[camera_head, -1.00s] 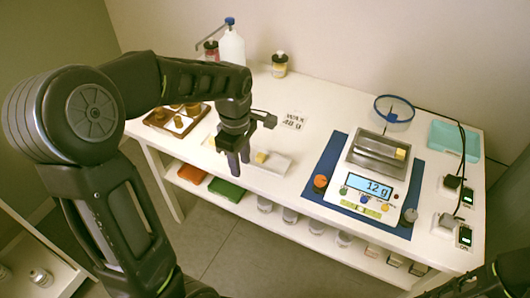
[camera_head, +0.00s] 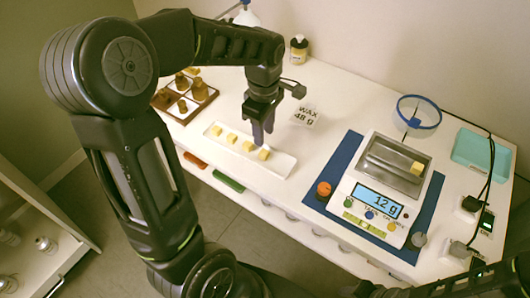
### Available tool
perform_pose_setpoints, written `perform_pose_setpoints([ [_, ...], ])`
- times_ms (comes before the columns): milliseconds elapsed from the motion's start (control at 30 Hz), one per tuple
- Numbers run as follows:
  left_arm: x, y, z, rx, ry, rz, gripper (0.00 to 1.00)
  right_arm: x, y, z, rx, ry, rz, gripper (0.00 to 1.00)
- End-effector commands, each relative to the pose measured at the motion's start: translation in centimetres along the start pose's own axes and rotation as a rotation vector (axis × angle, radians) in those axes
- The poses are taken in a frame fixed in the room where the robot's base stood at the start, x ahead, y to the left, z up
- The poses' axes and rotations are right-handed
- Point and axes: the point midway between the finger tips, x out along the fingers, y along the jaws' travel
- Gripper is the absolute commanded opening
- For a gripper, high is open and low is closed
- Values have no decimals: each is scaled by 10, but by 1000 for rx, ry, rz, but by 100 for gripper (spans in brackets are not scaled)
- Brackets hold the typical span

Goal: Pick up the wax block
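Several yellow wax blocks sit in a row on a white tray (camera_head: 284,167) near the table's front edge. The rightmost wax block (camera_head: 263,155) is just below my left gripper (camera_head: 263,138). That gripper points down with its two fingers apart and nothing visible between them. Other wax blocks on the tray are to the left (camera_head: 231,138). One more wax block (camera_head: 417,168) lies on the pan of the scale (camera_head: 375,205), whose display reads 12 g. My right arm (camera_head: 450,284) shows only in part at the bottom right edge; its finger state cannot be made out.
A card (camera_head: 306,115) reads "WAX 48 g". A brown divided tray (camera_head: 185,105) with small pieces stands at left. A blue-rimmed round dish (camera_head: 418,113), a teal tray (camera_head: 474,150) and cabled switches (camera_head: 487,222) are at right.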

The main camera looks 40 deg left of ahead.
Motion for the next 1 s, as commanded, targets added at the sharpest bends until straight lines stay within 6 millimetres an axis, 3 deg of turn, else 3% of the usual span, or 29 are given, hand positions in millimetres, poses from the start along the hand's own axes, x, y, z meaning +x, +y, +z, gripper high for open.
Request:
perform_pose_setpoints([
  [167,18,-1,0,-1,0,-1,34,0,0,0,0,0,0,36],
  [533,23,-1,0,0,0,-2,34,0,0,0,0,1,0,36],
  [833,63,-5,3,-1,0,-4,34,-2,-1,0,0,0,0,36],
  [1000,72,-4,3,-1,0,0,34,-2,-1,0,0,0,0,36],
])
